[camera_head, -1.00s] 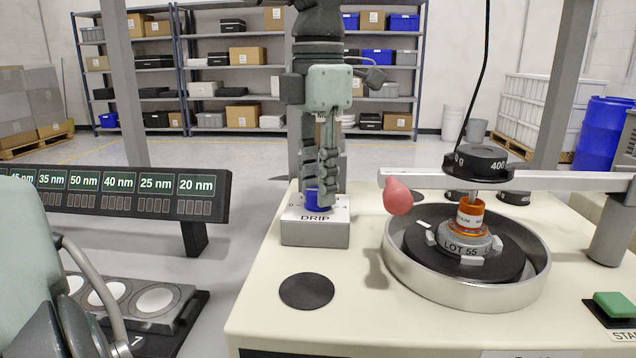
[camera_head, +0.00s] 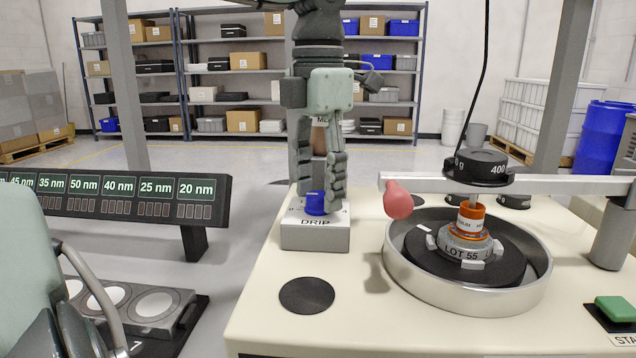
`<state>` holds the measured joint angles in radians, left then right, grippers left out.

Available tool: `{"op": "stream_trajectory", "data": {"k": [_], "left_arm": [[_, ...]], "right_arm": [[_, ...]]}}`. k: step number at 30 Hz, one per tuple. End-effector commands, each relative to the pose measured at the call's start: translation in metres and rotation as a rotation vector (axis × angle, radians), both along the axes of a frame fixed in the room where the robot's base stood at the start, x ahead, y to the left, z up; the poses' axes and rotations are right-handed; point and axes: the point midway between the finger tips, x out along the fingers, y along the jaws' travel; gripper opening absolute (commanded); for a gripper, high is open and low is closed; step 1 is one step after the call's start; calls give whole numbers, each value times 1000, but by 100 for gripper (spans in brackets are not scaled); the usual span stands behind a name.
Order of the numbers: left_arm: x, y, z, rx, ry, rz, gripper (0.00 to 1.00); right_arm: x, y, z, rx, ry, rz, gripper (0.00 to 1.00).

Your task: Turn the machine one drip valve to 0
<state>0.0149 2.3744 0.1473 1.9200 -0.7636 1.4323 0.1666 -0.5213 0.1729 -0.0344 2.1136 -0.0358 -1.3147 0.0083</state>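The blue drip valve knob (camera_head: 315,203) sits on top of a grey block labelled DRIP (camera_head: 315,235), on the cream machine top. My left gripper (camera_head: 320,205) points straight down over the knob. Its fingers are spread apart, one at the left of the knob and one at the right. I cannot tell whether either finger touches it. Most scale marks on the block's top are hidden by the fingers or too small to read. My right gripper is not clearly shown.
Right of the block are a pink bulb (camera_head: 397,200) on a metal arm and a round metal basin (camera_head: 480,297) holding the LOT 55 piece (camera_head: 465,247). A black disc (camera_head: 307,295) lies in front. A green button (camera_head: 615,308) is at right. A nm display (camera_head: 120,195) stands at left.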

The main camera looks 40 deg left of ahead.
Motion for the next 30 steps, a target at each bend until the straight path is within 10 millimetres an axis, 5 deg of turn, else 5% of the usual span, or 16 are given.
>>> {"op": "stream_trajectory", "data": {"k": [8,21,30], "left_arm": [[0,0,5,0,-1,-1,49],[1,0,88,0,-3,1,49],[0,0,119,-1,1,0,49]], "right_arm": [[1,-3,1,-7,-1,6,0],[0,-2,0,-7,2,4,0],[0,-3,0,-7,2,4,0]]}}
